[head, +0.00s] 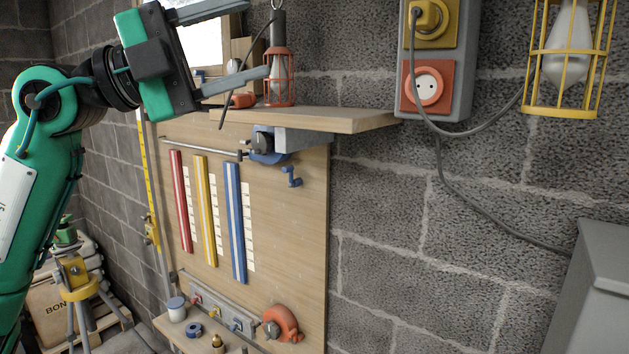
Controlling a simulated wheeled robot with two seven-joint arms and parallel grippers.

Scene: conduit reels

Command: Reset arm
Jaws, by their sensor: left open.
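My left arm (45,150), green with black joints, comes in from the left and is raised. Its gripper (256,39) is at the upper left, in front of the board and shelf, with the jaws pointing right. The two grey fingers are wide apart with nothing held between them. The upper finger is partly cut off by the top edge. The lower fingertip overlaps a red caged lamp (280,88) in the picture; I cannot tell whether they touch. My right gripper is not in view.
A wooden shelf (340,119) juts out below the gripper. The board (290,230) carries red (181,200), yellow (205,210) and blue strips (235,222). A socket box (437,60) with a cable and a yellow caged lamp (567,60) are right. A grey cabinet (600,290) stands lower right.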

